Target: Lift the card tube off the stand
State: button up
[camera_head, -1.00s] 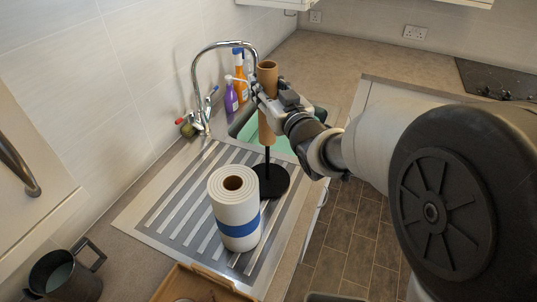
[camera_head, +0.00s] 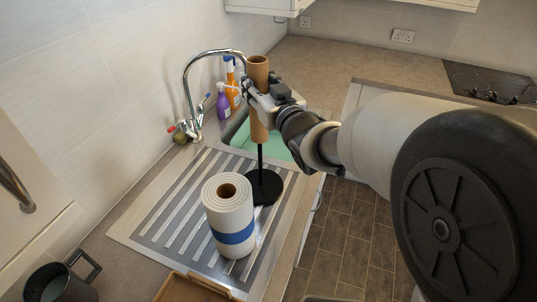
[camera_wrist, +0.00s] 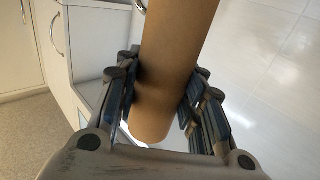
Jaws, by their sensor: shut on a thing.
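The brown card tube (camera_head: 258,72) is upright in the head view, high on the black stand (camera_head: 264,187). The stand's thin rod shows below the tube's lower end, and its round base rests on the ribbed drainer. My gripper (camera_head: 258,101) is shut on the tube around its middle. In the wrist view the tube (camera_wrist: 172,65) lies between both fingers of my gripper (camera_wrist: 163,95), touching them. Whether the rod's top is still inside the tube is hidden.
A white paper roll with a blue band (camera_head: 229,214) stands on the drainer (camera_head: 165,208) in front of the stand. The tap (camera_head: 190,95), spray bottles (camera_head: 224,102) and sink (camera_head: 272,143) are close to the tube. A dark mug (camera_head: 60,284) and wooden tray (camera_head: 190,288) are nearer.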

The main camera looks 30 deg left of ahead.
aim_at(261, 72)
jog(key=shift+r+p, duration=1.1)
jog(key=shift+r, duration=0.9)
jog(key=shift+r+p, duration=1)
jog(key=shift+r, duration=1)
jog(key=shift+r+p, duration=0.95)
jog(key=shift+r, duration=0.8)
